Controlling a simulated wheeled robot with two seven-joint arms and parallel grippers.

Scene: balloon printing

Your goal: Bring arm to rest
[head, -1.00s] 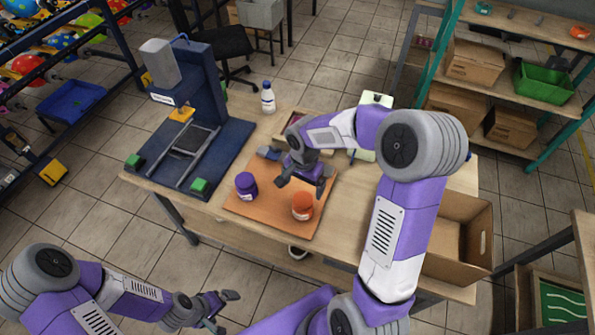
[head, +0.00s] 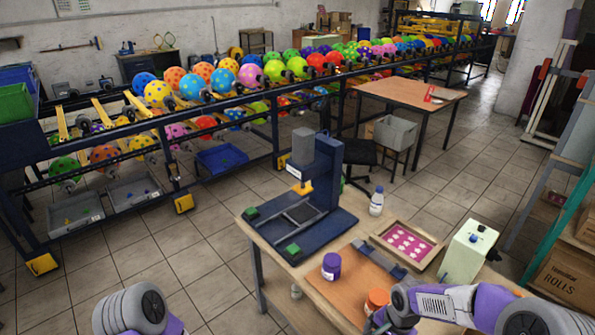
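My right arm (head: 450,303) enters at the bottom right in the head view, bent over the near right part of the worktable. Its gripper (head: 383,322) is at the lower picture edge, close beside or over the orange jar (head: 378,298); its fingers are mostly cut off, so I cannot tell whether it is open or shut. My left arm shows only as a grey and purple joint (head: 135,308) at the bottom left; its gripper is out of the picture.
On the worktable (head: 272,262) stand a blue press (head: 322,185), a purple jar (head: 332,265) on an orange-brown board (head: 345,290), a white bottle (head: 377,201), a framed pink screen (head: 407,243) and a pale green box (head: 468,252). Balloon racks (head: 215,110) stand behind.

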